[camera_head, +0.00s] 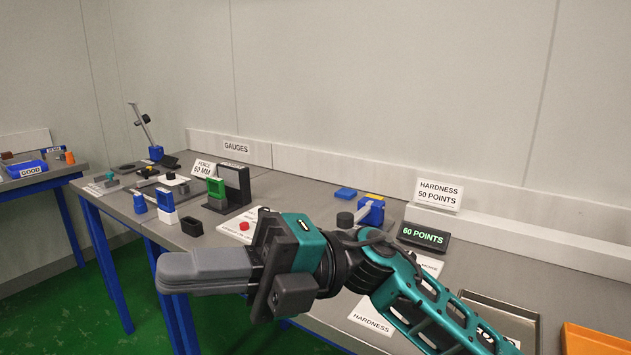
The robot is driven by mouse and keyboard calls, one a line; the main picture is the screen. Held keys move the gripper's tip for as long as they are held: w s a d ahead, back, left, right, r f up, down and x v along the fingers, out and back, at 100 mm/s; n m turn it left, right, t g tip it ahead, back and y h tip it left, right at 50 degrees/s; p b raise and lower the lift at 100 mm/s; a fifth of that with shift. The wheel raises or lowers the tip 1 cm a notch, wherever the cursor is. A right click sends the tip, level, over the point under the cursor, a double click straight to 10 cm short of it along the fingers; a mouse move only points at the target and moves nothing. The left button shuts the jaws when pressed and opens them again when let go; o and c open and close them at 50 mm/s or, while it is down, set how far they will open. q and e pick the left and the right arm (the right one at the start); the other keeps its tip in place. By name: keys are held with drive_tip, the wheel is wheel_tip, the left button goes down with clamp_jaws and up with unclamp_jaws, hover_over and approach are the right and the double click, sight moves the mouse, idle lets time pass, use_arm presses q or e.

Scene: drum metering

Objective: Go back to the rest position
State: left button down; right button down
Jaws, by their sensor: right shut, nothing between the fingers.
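My right arm comes in from the lower right and reaches left across the front of the grey gauge table (310,192). Its gripper (165,273) points left, in front of the table's near edge and over the green floor. Its grey fingers are together with nothing between them. The gripper and arm hide part of the table's front edge and part of the things behind them. My left gripper is not in view.
A lit "60 POINTS" display (423,237), a "HARDNESS 50 POINTS" sign (438,193), a blue device (372,212) and a red button (244,226) are behind the arm. An orange bin (595,341) is at lower right. Green floor (75,310) is clear at lower left.

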drive_tip(key=w+d+f+m+t+y+p, duration=0.1)
drive_tip(key=w+d+f+m+t+y, duration=0.3)
drive_tip(key=m+t, duration=0.6)
drive_tip(key=w+d+m+t+y+p, duration=0.1)
drive_tip(key=w+d+m+t+y, duration=0.15)
drive_tip(key=w+m+t, duration=0.55)
drive_tip(key=d+f+m+t+h, duration=0.8)
drive_tip(key=f+m+t+h, duration=0.4)
drive_tip(key=m, duration=0.4)
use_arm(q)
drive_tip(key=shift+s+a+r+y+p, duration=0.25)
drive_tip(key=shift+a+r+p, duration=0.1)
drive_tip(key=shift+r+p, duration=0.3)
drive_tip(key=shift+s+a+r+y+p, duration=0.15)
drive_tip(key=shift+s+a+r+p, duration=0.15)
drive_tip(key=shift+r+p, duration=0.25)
use_arm(e)
drive_tip(key=s+d+f+m+g+h, duration=0.3)
drive_tip(key=s+d+f+g+h, duration=0.1)
drive_tip(key=f, duration=0.8)
drive_tip(key=s+d+f+m+g+h, duration=0.4)
drive_tip(key=s+d+f+h, duration=0.3)
drive_tip(key=f, duration=0.5)
drive_tip(key=s+d+g, duration=0.1)
drive_tip(key=s+d, duration=0.1)
drive_tip(key=s, duration=0.1)
drive_tip(key=shift+s+d, duration=0.2)
drive_tip(key=shift+s, duration=0.2)
